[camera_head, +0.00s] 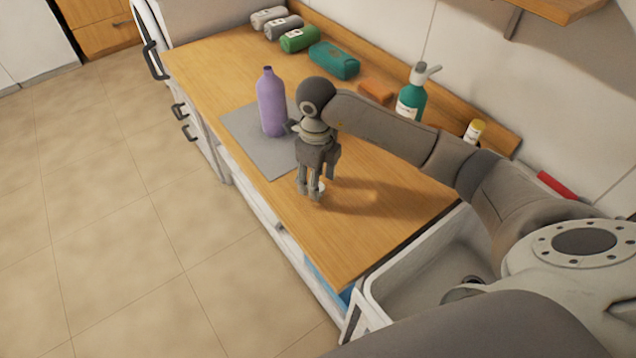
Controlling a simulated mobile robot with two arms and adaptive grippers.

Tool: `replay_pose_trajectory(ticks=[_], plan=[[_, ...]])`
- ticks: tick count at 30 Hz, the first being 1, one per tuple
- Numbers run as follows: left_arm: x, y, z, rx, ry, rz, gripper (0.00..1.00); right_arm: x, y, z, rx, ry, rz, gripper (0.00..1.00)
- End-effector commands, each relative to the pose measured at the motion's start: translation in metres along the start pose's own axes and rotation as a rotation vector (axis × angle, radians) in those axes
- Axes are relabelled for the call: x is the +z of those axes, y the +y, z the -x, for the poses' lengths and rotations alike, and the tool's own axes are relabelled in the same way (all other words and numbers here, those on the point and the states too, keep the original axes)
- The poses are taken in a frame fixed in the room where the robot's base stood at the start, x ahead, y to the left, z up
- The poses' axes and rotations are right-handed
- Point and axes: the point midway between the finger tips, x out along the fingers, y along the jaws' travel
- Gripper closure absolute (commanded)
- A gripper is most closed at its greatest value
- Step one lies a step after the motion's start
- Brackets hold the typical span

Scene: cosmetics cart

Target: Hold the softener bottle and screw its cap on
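The softener bottle (271,102) is purple and stands upright on a grey mat (247,130) on the wooden counter. Its narrow neck at the top is dark and shows no white cap on it. My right gripper (314,192) points straight down, low over the counter, to the right of the bottle and in front of it. A small white piece (322,186), which looks like the cap, shows at its fingertips, mostly hidden by the fingers. I cannot tell whether the fingers are closed on it. My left gripper is not in view.
A teal pump bottle (411,100), a small yellow-topped bottle (473,131), an orange block (375,91) and a teal pack (334,60) stand along the back. A sink (425,272) lies at the near right. The counter front right of the mat is mostly clear.

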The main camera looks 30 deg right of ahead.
Motion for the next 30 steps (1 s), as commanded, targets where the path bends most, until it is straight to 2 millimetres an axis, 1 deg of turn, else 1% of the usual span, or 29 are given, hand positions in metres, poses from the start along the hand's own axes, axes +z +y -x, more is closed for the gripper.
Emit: replay_pose_trajectory(ticks=[1,3,6,15,17,21,24,30], plan=[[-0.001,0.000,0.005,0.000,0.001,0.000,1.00,0.000,0.001,-0.006,0.002,0.003,-0.001,0.48],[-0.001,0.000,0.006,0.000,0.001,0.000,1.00,0.000,0.000,-0.013,0.001,0.001,-0.001,0.48],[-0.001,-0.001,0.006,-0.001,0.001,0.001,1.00,0.000,0.000,-0.018,-0.001,0.000,0.000,0.48],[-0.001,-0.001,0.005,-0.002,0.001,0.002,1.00,0.000,0.000,-0.019,-0.001,-0.001,0.000,0.48],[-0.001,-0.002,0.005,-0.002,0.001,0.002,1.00,0.000,0.000,-0.019,-0.001,-0.001,0.000,0.54],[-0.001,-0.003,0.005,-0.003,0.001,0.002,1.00,0.000,0.000,-0.019,-0.001,-0.001,0.000,0.72],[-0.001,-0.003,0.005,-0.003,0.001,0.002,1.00,0.000,0.000,-0.018,-0.001,-0.001,0.000,0.83],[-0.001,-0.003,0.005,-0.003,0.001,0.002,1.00,0.000,0.000,-0.018,-0.001,-0.001,0.000,0.83]])
